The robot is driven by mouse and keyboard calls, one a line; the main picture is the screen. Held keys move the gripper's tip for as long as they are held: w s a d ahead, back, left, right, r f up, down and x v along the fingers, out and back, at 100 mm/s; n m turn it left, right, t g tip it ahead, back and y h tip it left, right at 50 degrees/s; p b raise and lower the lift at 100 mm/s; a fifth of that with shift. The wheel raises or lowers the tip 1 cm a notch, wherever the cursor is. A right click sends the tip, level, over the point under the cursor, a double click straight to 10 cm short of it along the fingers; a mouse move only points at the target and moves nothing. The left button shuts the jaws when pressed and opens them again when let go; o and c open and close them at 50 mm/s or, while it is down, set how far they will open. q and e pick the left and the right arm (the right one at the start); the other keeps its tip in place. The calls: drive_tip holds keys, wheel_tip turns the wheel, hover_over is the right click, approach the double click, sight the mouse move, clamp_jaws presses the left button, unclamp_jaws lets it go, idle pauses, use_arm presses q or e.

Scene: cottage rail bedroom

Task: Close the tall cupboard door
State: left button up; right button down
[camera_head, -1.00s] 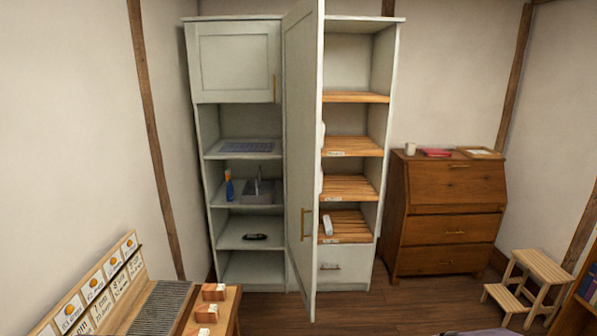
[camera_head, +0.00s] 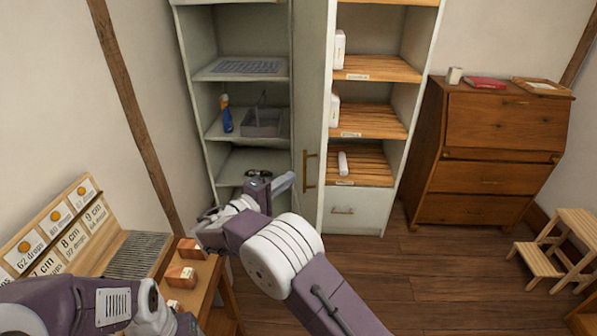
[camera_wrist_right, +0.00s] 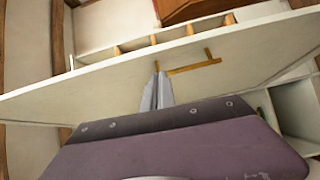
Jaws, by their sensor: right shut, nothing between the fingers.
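The tall cupboard door (camera_head: 313,70) stands open, swung out towards me between the cupboard's left and right columns. Its brass bar handle (camera_head: 307,170) faces left. In the right wrist view the door (camera_wrist_right: 95,108) crosses the picture as a pale panel, with the handle (camera_wrist_right: 195,66) on it. My right gripper (camera_head: 285,182) is on the left side of the door, near the handle. Its fingers (camera_wrist_right: 157,92) are together and empty, close to the door face beside the handle's end; I cannot tell whether they touch.
The right column's wooden shelves (camera_head: 372,122) hold white items above a closed drawer (camera_head: 355,210). A wooden bureau (camera_head: 485,150) and a step stool (camera_head: 560,250) stand at right. A small table with wooden blocks (camera_head: 180,276) is at lower left. The floor before the bureau is clear.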

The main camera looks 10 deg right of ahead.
drive_tip(key=s+a+f+n+t, duration=0.1)
drive_tip(key=s+a+f, duration=0.1)
drive_tip(key=s+a, duration=0.15)
drive_tip(key=p, duration=0.2)
approach(319, 167)
drive_tip(key=w, duration=0.4)
drive_tip(key=d, duration=0.3)
drive_tip(key=shift+w+d+r+y+p, duration=0.1)
drive_tip(key=shift+w+d+y+p, duration=0.05)
drive_tip(key=shift+d+y+p, duration=0.2)
drive_tip(key=shift+d, duration=0.4)
use_arm(q)
drive_tip(key=r, duration=0.1)
drive_tip(key=s+r, duration=0.1)
drive_tip(key=shift+s+a+r, duration=0.15)
drive_tip(key=shift+s+r, duration=0.15)
drive_tip(key=shift+r, duration=0.05)
drive_tip(key=shift+f, duration=0.15)
